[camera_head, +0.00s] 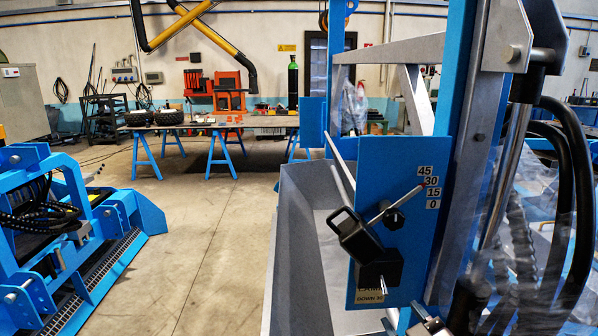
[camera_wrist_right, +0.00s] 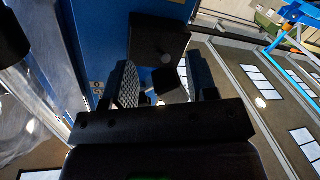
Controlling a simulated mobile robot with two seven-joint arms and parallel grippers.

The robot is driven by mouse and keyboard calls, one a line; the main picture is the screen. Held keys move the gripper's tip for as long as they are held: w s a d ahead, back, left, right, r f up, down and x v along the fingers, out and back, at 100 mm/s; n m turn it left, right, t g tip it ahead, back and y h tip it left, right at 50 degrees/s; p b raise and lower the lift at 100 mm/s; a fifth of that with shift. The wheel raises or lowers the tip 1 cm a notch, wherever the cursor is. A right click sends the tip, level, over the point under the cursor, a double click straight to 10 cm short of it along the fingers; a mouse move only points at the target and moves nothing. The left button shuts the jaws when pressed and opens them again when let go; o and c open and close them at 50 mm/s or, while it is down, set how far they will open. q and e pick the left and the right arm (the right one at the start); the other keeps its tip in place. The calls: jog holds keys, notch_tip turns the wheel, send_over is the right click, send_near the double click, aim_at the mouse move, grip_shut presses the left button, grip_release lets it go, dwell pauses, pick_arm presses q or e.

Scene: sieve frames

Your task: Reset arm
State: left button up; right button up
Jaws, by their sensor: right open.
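My right gripper (camera_wrist_right: 163,64) shows in the wrist view with its two black fingers apart. One finger has a textured pad. A black block (camera_wrist_right: 158,38) with a pale round end is just beyond the fingertips, against a blue surface. A smaller dark piece shows between the fingers; I cannot tell whether anything touches it. In the head view I cannot clearly single out the right gripper among dark parts at the lower right. The head view shows a blue plate (camera_head: 408,165) marked 45, 30, 15, 0, with a black handle (camera_head: 354,238) and a black block (camera_head: 388,268). My left gripper is not in view.
The blue machine frame (camera_head: 455,70), grey trough (camera_head: 298,240) and black hoses (camera_head: 573,170) crowd the right. Another blue machine (camera_head: 130,205) stands at left. A workbench (camera_head: 225,123) is at the back. The concrete floor (camera_head: 205,235) between them is clear.

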jog(key=s+d+f+m+g+h+b, duration=0.1)
jog(key=s+d+f+m+g+h, duration=0.1)
jog(key=s+f, duration=0.7)
jog(key=s+d+f+m+g+h, duration=0.1)
jog(key=s+d+f+m+g, duration=0.2)
jog(key=f, duration=1.4)
jog(key=s+d+m, duration=0.1)
jog(key=s+d, duration=0.2)
jog(key=s, duration=0.3)
jog(key=shift+s+d+f+h+b, duration=0.35)
jog(key=shift+s+h+b, duration=0.05)
jog(key=shift+c, duration=0.2)
